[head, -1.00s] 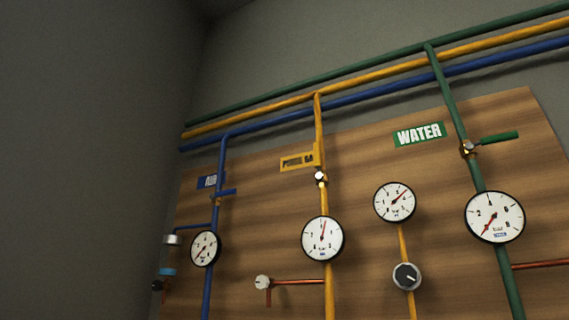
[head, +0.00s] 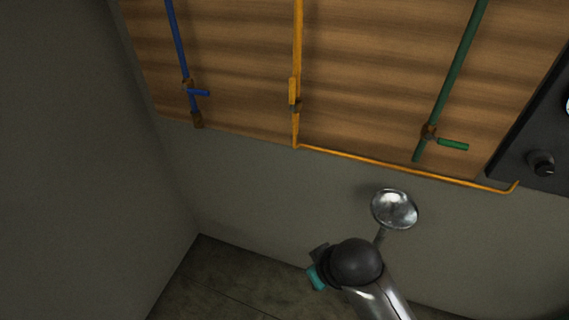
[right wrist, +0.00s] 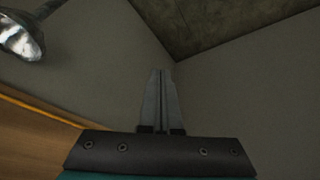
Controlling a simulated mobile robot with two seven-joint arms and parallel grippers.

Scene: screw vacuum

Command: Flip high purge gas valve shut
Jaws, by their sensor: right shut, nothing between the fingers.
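The high valve on the yellow purge gas pipe (head: 298,40) is out of view now. The lower part of that pipe shows in the head view, with a lower valve whose yellow handle (head: 292,91) lies along the pipe. My right gripper shows in the right wrist view (right wrist: 160,102); its fingers are shut together with nothing between them, with bare wall and floor beyond. In the head view my right arm comes in at the bottom, below and apart from the panel, and its fingers cannot be made out there. My left gripper is in neither view.
The wooden panel (head: 240,60) also carries a blue pipe (head: 177,40) and a green pipe (head: 455,75), each with a sideways valve handle. A shiny metal dish on a rod (head: 394,209) stands beside my arm. A dark box (head: 540,130) is at right.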

